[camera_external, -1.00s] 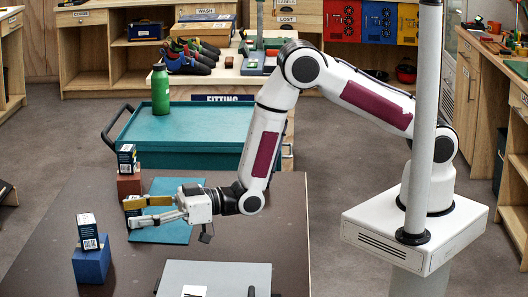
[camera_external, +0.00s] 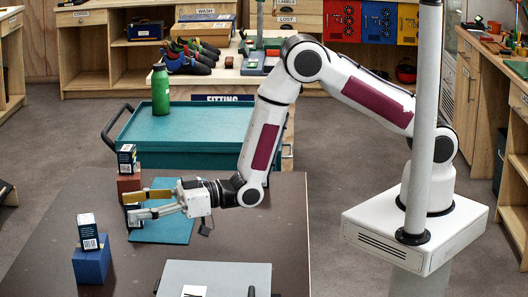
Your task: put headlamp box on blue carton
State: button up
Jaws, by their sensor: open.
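A small dark box with a white top and a printed label (camera_external: 87,232) stands on the blue carton (camera_external: 91,266) at the lower left. Its print is too small to read, so I cannot tell if it is the headlamp box. A similar dark box (camera_external: 127,158) stands on a reddish-brown carton (camera_external: 129,184) farther back. My gripper (camera_external: 130,205) is open, pointing left, behind and to the right of the blue carton and clear of it. A small dark shape shows between its fingers; I cannot tell what it is.
A teal mat (camera_external: 170,226) lies under my gripper on the dark table (camera_external: 215,240). A grey panel (camera_external: 220,277) is at the front. A teal tray trolley (camera_external: 190,128) with a green bottle (camera_external: 160,90) stands behind.

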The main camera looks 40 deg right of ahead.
jog(key=w+d+r+m+t+h, duration=0.3)
jog(key=w+d+r+h, duration=0.2)
jog(key=w+d+r, duration=0.6)
jog(key=w+d+r+m+h, duration=0.1)
jog(key=d+r+m+h, duration=0.15)
jog(key=d, duration=0.85)
jog(key=w+d+r+m+h, duration=0.1)
jog(key=d+r+h, duration=0.15)
jog(key=d, duration=0.85)
jog(key=s+d+r+m+h, duration=0.1)
jog(key=s+d, duration=0.2)
jog(key=d, duration=0.3)
jog(key=s+d+r+m+g+h, duration=0.1)
jog(key=s+d+h, duration=0.15)
jog(key=d, duration=0.35)
jog(key=s+d+r+m+h, duration=0.1)
jog(key=s+d, duration=0.3)
jog(key=d, duration=0.2)
jog(key=s+d+f+m+g+h, duration=0.1)
jog(key=s+d+m, duration=0.1)
jog(key=s+d, duration=0.3)
jog(key=s+d+f+m+g, duration=0.1)
jog(key=s+d, duration=0.5)
jog(key=s, duration=0.8)
jog(key=shift+f+m+g+h, duration=0.3)
jog(key=shift+m+g+h, duration=0.05)
jog(key=shift+g, duration=0.45)
jog(key=shift+s, duration=0.1)
